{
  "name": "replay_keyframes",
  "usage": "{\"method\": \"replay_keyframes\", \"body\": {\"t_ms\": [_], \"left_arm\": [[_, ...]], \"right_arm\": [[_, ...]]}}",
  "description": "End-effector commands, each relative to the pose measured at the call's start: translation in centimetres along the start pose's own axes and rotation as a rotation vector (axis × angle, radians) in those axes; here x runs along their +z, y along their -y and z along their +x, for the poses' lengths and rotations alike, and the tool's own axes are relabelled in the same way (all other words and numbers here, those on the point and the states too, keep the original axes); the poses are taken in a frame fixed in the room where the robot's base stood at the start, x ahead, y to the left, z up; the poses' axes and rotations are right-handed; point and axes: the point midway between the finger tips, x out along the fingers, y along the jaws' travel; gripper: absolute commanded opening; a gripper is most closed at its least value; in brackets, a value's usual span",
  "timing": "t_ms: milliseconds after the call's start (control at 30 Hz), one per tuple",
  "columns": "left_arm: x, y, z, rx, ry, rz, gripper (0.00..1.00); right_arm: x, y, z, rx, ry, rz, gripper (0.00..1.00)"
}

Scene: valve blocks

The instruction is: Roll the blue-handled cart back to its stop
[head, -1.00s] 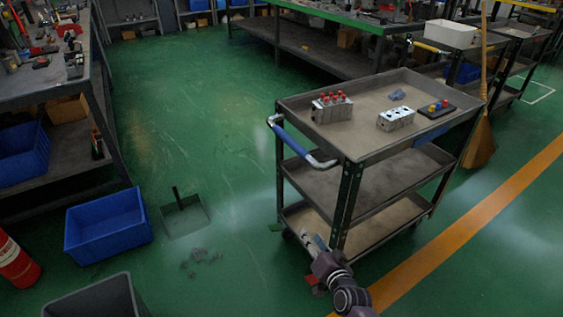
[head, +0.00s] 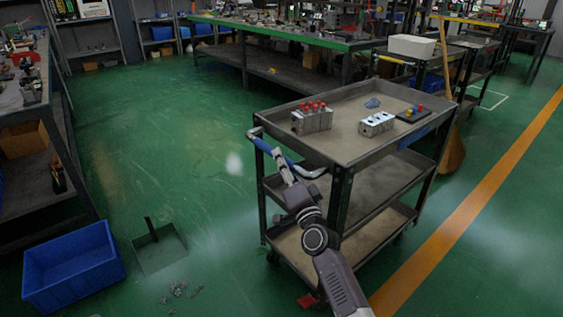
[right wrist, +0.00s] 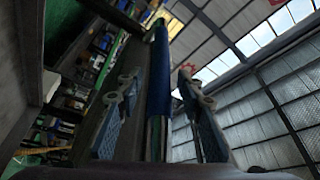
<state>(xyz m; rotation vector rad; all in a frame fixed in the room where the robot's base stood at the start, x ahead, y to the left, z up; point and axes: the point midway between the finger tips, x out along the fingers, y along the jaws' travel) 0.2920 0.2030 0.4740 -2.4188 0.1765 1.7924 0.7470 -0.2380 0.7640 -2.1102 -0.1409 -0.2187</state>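The grey cart (head: 345,145) stands right of the middle in the head view, its blue handle (head: 285,155) on the left end. My right gripper (head: 281,163) is at the handle, with its arm rising from below. In the right wrist view the blue handle (right wrist: 159,75) runs between the two fingers of my right gripper (right wrist: 158,85). The fingers stand apart with gaps on both sides of the handle. A small red piece (head: 306,300) lies on the floor by the cart's near corner; I cannot tell whether it is the stop. My left gripper is out of view.
The cart's top holds a block with red knobs (head: 312,120), a second valve block (head: 376,124) and a dark coloured-knob piece (head: 411,114). A blue bin (head: 72,267) and dustpan (head: 158,250) are on the floor at left. A broom (head: 453,150) stands behind the cart.

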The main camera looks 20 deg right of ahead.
Motion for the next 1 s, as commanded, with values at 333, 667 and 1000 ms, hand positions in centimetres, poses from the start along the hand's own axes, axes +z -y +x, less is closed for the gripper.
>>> {"method": "replay_keyframes", "body": {"t_ms": [333, 667, 1000], "left_arm": [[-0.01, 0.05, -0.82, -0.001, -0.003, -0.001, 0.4], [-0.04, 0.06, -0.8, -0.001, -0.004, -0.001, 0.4], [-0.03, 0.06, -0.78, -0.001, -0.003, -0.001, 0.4]], "right_arm": [[0.06, 0.02, 1.24, 0.0, 0.001, 0.0, 0.34], [0.06, 0.0, 1.2, 0.001, 0.001, 0.0, 0.08], [0.06, -0.04, 1.18, 0.001, 0.001, -0.001, 0.0]]}}
